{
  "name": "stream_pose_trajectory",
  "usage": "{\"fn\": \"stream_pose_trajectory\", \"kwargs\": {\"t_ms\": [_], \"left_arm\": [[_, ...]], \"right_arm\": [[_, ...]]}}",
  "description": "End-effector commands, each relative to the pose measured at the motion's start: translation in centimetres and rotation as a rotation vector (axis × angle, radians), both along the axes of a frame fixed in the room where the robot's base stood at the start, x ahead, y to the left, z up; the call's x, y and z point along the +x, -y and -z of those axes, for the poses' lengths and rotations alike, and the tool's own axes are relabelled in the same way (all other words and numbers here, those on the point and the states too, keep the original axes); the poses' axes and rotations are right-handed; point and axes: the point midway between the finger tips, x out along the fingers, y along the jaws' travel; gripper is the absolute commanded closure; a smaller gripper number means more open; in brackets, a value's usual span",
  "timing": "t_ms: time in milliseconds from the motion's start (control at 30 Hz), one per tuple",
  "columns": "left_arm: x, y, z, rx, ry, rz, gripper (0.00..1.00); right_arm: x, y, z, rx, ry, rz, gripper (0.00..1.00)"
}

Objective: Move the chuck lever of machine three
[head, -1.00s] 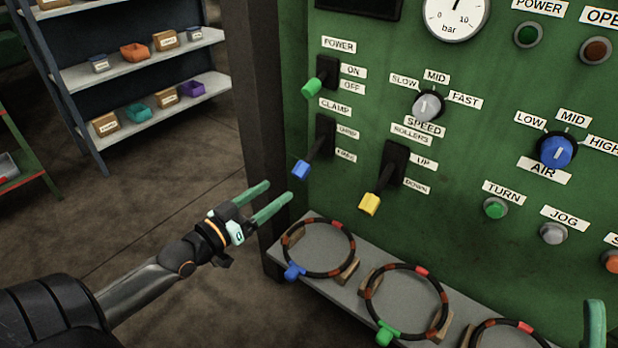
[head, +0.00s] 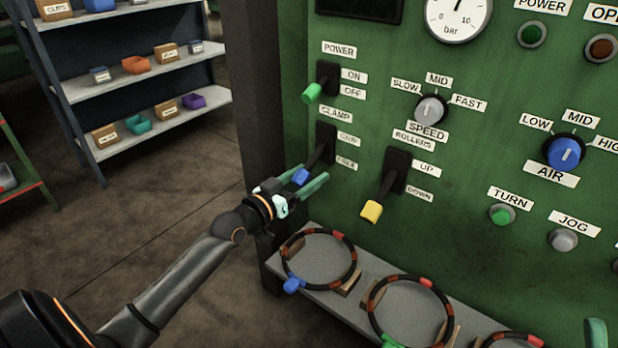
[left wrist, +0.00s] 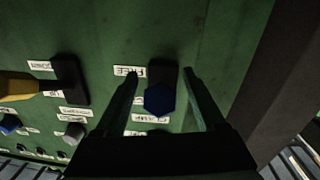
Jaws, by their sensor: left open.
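The lever labelled CLAMP has a blue knob (head: 300,177) on a dark arm and sits on the green machine panel (head: 350,215). Its label plate (head: 336,114) is above it. My left gripper (head: 318,181) is open, with its fingers reaching toward the panel around the blue knob. In the left wrist view the blue knob (left wrist: 160,99) shows between the two spread fingers, apart from both. A FREE label (left wrist: 128,71) lies beside the lever's base. At the lower right of the head view a pale green piece (head: 596,333) shows, possibly my right gripper; its state is unclear.
The POWER lever with a green knob (head: 312,94) is above, and the ROLLERS lever with a yellow knob (head: 371,211) is to the right. A grey ledge (head: 335,308) with several rings juts out below. A dark post (head: 255,130) stands left of the panel.

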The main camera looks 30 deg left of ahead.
Motion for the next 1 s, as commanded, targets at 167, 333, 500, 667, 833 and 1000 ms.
{"fn": "stream_pose_trajectory", "kwargs": {"t_ms": [167,333,500,667,833,1000], "left_arm": [[0.62,0.12,0.02,0.000,-0.001,0.000,0.28],[0.65,0.13,0.00,0.000,-0.001,0.001,0.28],[0.64,0.13,0.00,0.000,-0.001,0.000,0.39],[0.63,0.12,0.01,0.000,-0.001,0.000,0.57],[0.62,0.11,0.01,0.000,-0.001,0.000,0.76],[0.61,0.10,0.01,0.000,-0.001,0.000,0.95]], "right_arm": [[-0.02,-0.13,0.21,-0.001,-0.003,-0.006,0.50],[-0.03,-0.16,0.22,-0.003,-0.003,-0.008,0.50],[-0.02,-0.16,0.22,-0.003,-0.003,-0.008,0.50],[-0.02,-0.15,0.22,-0.004,-0.003,-0.008,0.50],[-0.01,-0.13,0.21,-0.005,-0.002,-0.007,0.50],[0.00,-0.11,0.20,-0.005,-0.002,-0.006,0.50]]}}
